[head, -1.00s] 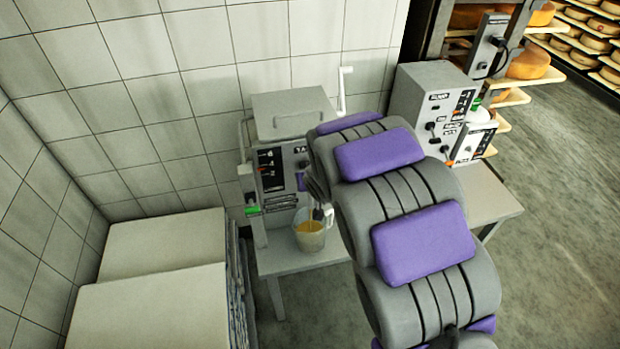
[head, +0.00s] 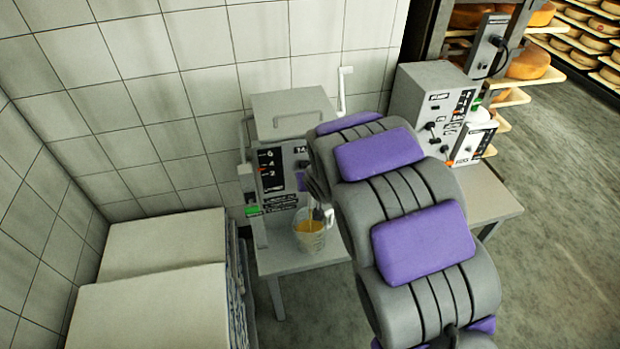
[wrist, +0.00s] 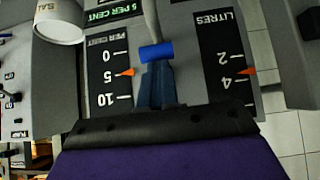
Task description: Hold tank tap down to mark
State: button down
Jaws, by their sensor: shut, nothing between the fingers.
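The grey tank (head: 285,128) stands on a small table by the tiled wall. Its black LITRES scale (head: 271,170) has an orange pointer, which in the wrist view (wrist: 247,71) sits between 2 and 4, a little closer to 4. The blue tap handle (wrist: 157,52) is in the wrist view, in front of the tank. My gripper (wrist: 157,72) is shut, its fingertips right at the handle's edge and seemingly touching it, with nothing between them. A clear jug (head: 309,240) with yellow liquid stands below the tap, with a yellow streak above it. My arm hides the tap in the head view.
A PER CENT scale (wrist: 108,75) has its pointer near 5. A white SALT container (wrist: 60,22) shows at the wrist view's upper left. A grey pump box (head: 425,105) stands on the right. Pale stacked blocks (head: 160,250) fill the left. Cheese shelves stand behind.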

dwell(0.3)
jog(key=shift+r+p, duration=0.5)
jog(key=shift+r, duration=0.3)
jog(key=r+p, duration=0.2)
jog(key=r, duration=0.1)
jog(key=w+r+p, duration=0.1)
jog(key=shift+a+r, duration=0.25)
jog(key=shift+r, duration=0.15)
jog(key=w+r+v, duration=0.1)
jog(key=v, duration=0.8)
jog(key=shift+p, duration=0.45)
jog(key=shift+a, duration=0.1)
